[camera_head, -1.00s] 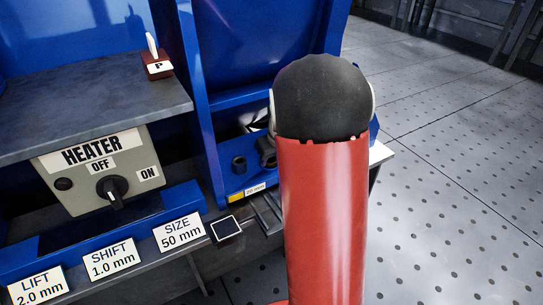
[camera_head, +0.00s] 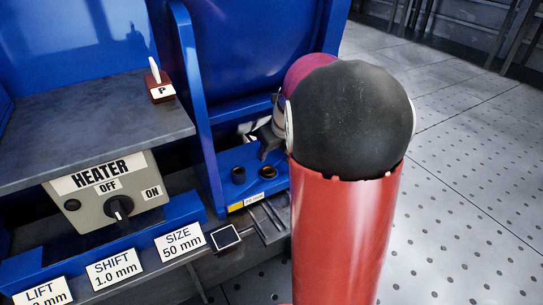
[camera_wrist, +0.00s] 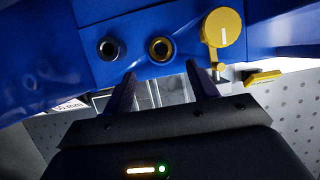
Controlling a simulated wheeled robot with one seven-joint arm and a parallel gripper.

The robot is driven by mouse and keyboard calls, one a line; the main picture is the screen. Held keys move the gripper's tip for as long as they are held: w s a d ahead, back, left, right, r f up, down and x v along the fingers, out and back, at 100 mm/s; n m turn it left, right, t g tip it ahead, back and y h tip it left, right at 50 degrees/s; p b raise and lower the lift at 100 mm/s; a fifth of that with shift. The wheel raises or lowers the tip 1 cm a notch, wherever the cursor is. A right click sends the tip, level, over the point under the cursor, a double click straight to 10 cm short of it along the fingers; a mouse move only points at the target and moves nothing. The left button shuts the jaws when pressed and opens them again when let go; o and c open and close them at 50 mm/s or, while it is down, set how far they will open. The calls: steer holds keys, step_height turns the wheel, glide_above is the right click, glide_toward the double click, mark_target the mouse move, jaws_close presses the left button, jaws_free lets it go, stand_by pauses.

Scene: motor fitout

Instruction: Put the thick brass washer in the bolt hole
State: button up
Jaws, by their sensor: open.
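A brass-coloured ring (camera_wrist: 160,49), which looks like the thick brass washer, sits at the right of two round openings in the blue panel in the wrist view. Its centre is dark; I cannot tell how deep it sits. In the head view it shows as a small brownish ring (camera_head: 266,172). The left opening (camera_wrist: 108,48) has a grey rim and a dark centre. My gripper (camera_wrist: 162,70) is open, its two dark fingers apart, just short of the ring with nothing between them. In the head view my arm hides most of the gripper.
A yellow knob (camera_wrist: 222,28) stands right of the ring, close to my right finger. The grey heater box (camera_head: 108,190) and a shelf (camera_head: 95,115) with a small "P" lever (camera_head: 160,88) lie left. Blue uprights stand behind. Open floor lies right.

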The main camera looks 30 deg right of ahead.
steer(key=s+a+r+n, duration=0.8)
steer(key=s+a+n, duration=0.25)
steer(key=n, duration=0.55)
steer(key=s+a+n+t, duration=0.1)
steer(key=s+a+n, duration=0.4)
steer(key=s+n, duration=0.7)
steer(key=shift+s+n+p, duration=0.35)
steer(key=shift+n, duration=3.45)
steer(key=shift+a+f, duration=0.1)
